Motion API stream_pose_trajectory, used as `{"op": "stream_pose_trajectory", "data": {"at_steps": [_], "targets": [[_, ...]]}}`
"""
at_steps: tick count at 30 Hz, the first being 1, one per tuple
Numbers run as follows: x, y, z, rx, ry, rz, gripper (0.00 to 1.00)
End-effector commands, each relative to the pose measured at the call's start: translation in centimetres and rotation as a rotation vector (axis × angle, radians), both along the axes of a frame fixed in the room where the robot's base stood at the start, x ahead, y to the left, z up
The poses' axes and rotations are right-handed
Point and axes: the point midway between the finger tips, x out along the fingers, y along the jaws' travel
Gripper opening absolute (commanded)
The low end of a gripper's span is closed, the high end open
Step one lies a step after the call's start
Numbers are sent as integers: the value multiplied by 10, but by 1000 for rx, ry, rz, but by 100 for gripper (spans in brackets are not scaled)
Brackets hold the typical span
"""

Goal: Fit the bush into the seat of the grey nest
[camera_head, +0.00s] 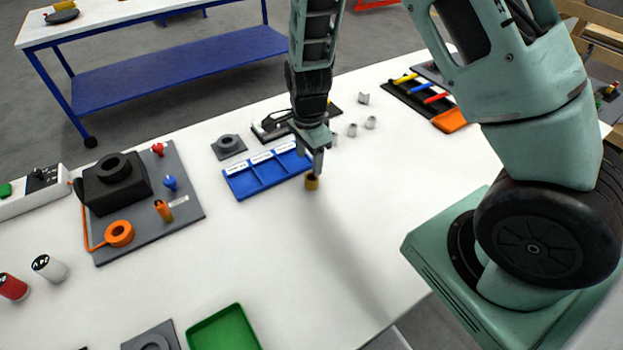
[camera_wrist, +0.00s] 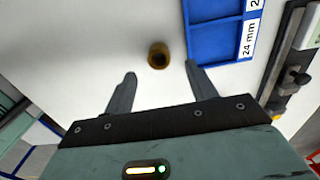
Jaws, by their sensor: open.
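The bush (camera_head: 312,183) is a small brass-coloured hollow cylinder standing upright on the white table, just in front of the blue tray. My gripper (camera_head: 317,168) points down right above the bush and is open. In the wrist view the bush (camera_wrist: 158,56) shows between and slightly beyond the two fingertips (camera_wrist: 160,72), with a gap on both sides, so nothing is held. A grey block with a round raised ring (camera_head: 228,145) stands behind the blue tray's left end. Another grey block with a ring (camera_head: 153,341) is cut off at the front edge. I cannot tell which is the nest.
The blue tray (camera_head: 237,185) with labelled compartments lies close behind the bush. A grey board (camera_head: 190,208) with a black housing (camera_head: 115,182) and coloured parts is at left. A green tray (camera_head: 223,330) is at front. Small metal cylinders (camera_head: 370,122) stand behind. The table's middle front is clear.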

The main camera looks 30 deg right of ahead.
Motion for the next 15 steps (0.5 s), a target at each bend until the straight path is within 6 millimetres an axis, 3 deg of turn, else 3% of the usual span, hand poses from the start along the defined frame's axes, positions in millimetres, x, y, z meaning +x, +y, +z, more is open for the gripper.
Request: {"op": "stream_pose_trajectory", "data": {"at_steps": [10, 15], "targets": [[-2, -2, -24, 1, 3, -1, 57], [-4, -7, -46, 1, 3, -2, 57]]}}
